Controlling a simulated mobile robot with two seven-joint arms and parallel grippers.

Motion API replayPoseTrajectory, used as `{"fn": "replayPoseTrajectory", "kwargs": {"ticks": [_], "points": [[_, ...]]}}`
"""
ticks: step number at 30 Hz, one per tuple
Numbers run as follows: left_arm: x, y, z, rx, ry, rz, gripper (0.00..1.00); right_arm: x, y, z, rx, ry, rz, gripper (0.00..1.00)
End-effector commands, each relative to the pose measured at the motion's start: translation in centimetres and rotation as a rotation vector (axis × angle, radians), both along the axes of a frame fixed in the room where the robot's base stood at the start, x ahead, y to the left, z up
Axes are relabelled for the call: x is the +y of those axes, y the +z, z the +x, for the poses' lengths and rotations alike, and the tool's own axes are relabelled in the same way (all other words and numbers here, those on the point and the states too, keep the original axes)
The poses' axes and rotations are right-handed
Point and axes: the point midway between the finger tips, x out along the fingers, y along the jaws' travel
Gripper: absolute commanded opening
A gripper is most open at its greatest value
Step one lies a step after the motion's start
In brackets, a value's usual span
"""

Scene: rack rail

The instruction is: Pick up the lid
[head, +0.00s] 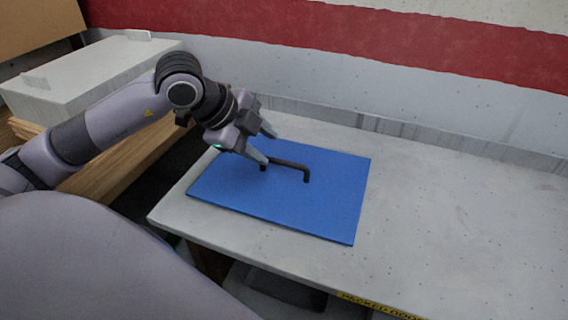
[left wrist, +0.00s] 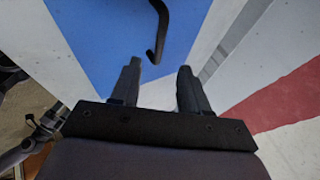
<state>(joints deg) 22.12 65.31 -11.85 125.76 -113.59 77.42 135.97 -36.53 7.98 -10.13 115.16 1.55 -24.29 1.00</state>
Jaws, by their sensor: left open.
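The lid (head: 320,208) is a flat blue rectangular panel with a dark bar handle (head: 290,164) standing on it. It lies on the pale grey table. My left gripper (head: 270,147) is open above the lid's far left part, close to the left end of the handle. In the left wrist view the lid (left wrist: 100,35) fills the upper left, and the handle (left wrist: 157,35) ends just beyond the open fingertips (left wrist: 158,68). Nothing is between the fingers. My right gripper is not in view.
The grey table (head: 450,220) is bare to the right of the lid. A wall with a red band (head: 330,35) runs along the back. A pale box (head: 85,75) sits on wooden boards (head: 115,165) at the left, behind my left arm.

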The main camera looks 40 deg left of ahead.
Motion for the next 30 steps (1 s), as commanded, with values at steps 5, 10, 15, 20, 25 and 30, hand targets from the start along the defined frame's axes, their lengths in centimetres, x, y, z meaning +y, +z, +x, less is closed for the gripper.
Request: {"fn": "replayPoseTrajectory", "kwargs": {"ticks": [5, 10, 15, 20, 25, 30], "points": [[0.0, -0.6, 0.4, 0.003, 0.007, 0.002, 0.45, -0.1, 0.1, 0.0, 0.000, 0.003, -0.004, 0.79], [-0.4, -2.1, 1.3, 0.005, 0.005, 0.000, 0.45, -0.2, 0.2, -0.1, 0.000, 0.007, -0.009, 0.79], [-0.9, -4.4, 2.5, 0.005, 0.004, 0.001, 0.45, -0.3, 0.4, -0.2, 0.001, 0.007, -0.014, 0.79], [-1.3, -5.7, 3.6, 0.002, 0.005, 0.003, 0.45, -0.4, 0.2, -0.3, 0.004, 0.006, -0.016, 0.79], [-1.3, -6.0, 3.7, 0.001, 0.003, 0.004, 0.45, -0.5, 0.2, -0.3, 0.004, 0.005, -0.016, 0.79], [-1.3, -6.0, 3.7, 0.001, 0.003, 0.004, 0.22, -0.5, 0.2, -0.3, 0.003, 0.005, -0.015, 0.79]]}}
